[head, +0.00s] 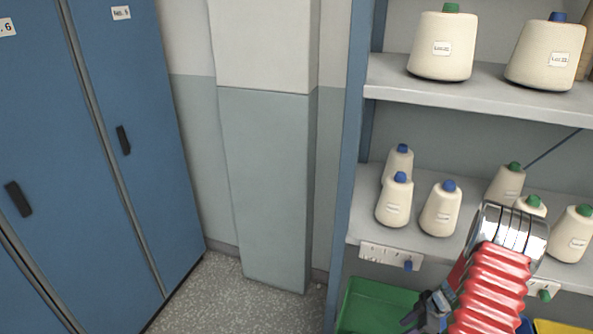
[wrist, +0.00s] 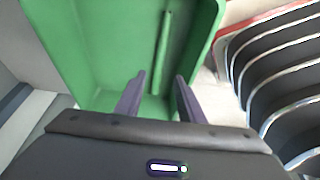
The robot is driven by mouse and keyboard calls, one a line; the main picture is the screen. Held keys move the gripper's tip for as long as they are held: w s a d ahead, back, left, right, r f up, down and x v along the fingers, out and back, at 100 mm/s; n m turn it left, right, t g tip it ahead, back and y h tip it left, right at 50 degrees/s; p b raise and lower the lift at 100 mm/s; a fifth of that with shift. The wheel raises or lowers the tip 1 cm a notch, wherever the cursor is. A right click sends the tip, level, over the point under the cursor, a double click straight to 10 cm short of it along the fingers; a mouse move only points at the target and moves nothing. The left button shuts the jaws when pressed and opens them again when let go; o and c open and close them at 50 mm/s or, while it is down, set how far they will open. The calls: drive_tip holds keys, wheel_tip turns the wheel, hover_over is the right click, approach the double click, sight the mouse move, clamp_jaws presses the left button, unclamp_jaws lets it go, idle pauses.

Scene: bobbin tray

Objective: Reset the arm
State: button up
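My arm shows at the lower right of the head view, in front of the shelf unit. My gripper (head: 418,314) is a dark shape beside the green bin (head: 376,300), partly cut off by the frame's lower edge. In the wrist view the two fingers of my gripper (wrist: 160,76) stand apart with nothing between them. The green bin (wrist: 105,45) fills the view beyond the fingertips. The part of it that shows is empty, with a raised strip along its inside. I cannot tell whether the fingertips are inside the bin or just outside it.
Cream bobbins with blue tips (head: 440,210) and green tips (head: 571,236) stand on the middle shelf (head: 362,228). More cream bobbins (head: 442,50) stand on the upper shelf (head: 400,86). A yellow bin (head: 570,328) is at lower right. Blue lockers (head: 150,170) stand left; floor (head: 225,290) between is clear.

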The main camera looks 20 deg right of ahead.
drive_tip(key=s+a+r+m, duration=0.1)
drive_tip(key=m, duration=0.2)
drive_tip(key=s+a+m+g+y, duration=0.1)
drive_tip(key=s+a+m, duration=0.1)
drive_tip(key=m, duration=0.1)
drive_tip(key=s+a+r+m, duration=0.1)
drive_tip(key=a+m, duration=0.1)
drive_tip(key=shift+s+r+m, duration=0.2)
drive_tip(key=shift+r+m, duration=0.15)
drive_tip(key=shift+m, duration=0.05)
drive_tip(key=a+r+m+g+h, duration=0.1)
drive_tip(key=a+r+m, duration=0.35)
drive_tip(key=r, duration=0.75)
drive_tip(key=a+r+m+g+h, duration=0.1)
drive_tip(key=a+r, duration=0.6)
drive_tip(key=r, duration=0.4)
drive_tip(key=s+a+r+n+t+h, duration=0.1)
drive_tip(key=s+a+r+t, duration=0.2)
drive_tip(key=a+r, duration=0.6)
drive_tip(key=s+a+r+n+t+h, duration=0.1)
drive_tip(key=s+a+r+n+t, duration=0.1)
drive_tip(key=s+a+r, duration=0.3)
drive_tip(key=a+r+t, duration=0.1)
drive_tip(key=a+r, duration=0.3)
drive_tip(key=r, duration=0.4)
